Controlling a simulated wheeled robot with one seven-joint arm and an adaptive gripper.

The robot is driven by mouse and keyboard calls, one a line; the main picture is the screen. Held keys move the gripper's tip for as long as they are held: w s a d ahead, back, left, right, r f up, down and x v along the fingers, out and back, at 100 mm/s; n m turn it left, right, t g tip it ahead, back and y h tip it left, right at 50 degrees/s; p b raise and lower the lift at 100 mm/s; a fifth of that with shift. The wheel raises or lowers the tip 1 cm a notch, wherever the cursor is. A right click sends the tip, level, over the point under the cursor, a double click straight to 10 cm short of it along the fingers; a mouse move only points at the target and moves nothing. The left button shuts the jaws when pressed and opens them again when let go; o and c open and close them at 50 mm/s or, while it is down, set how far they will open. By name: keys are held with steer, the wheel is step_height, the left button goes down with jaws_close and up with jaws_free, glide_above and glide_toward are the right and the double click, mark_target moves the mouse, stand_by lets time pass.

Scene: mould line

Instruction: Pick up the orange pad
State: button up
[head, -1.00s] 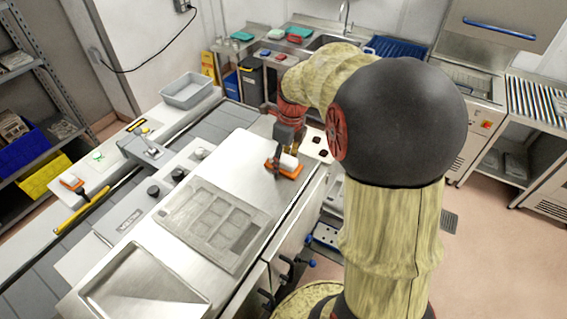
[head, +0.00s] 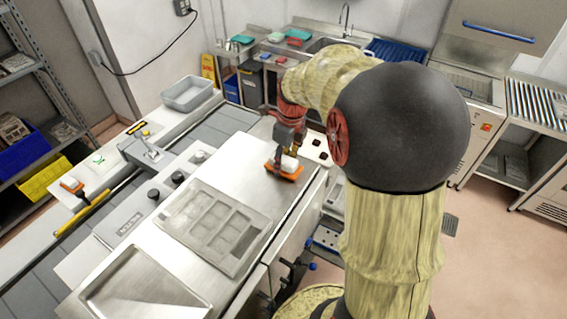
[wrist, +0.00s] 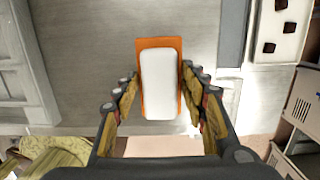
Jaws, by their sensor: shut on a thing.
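The orange pad (head: 288,174) with a white block on top is at the right end of the steel worktop. It also shows in the wrist view (wrist: 142,112), upright in the picture between the fingers. My gripper (head: 282,160) is over the pad from above, and in the wrist view its two fingers (wrist: 160,92) press on the pad's left and right sides. I cannot tell whether the pad touches the worktop or is slightly raised.
A grey mould plate (head: 212,226) and a shallow steel tray (head: 140,290) lie on the worktop to the left. A grey bin (head: 187,92) stands at the back. A white board with dark pieces (wrist: 281,30) is beside the worktop.

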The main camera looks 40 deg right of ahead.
step_height(320, 180, up, 2)
steer(key=shift+r, duration=0.25)
steer(key=s+r, duration=0.2)
steer(key=s+a+r+b, duration=0.1)
steer(key=s+r, duration=0.1)
steer(key=r, duration=0.1)
steer(key=shift+b, duration=0.3)
steer(key=s+a+r+b, duration=0.2)
steer(key=s+r, duration=0.3)
steer(key=s, duration=0.4)
steer(key=shift+s+a+r, duration=0.15)
steer(key=shift+s+a, duration=0.15)
steer(key=shift+a, duration=0.25)
steer(key=o, duration=0.6)
steer(key=shift+c, duration=1)
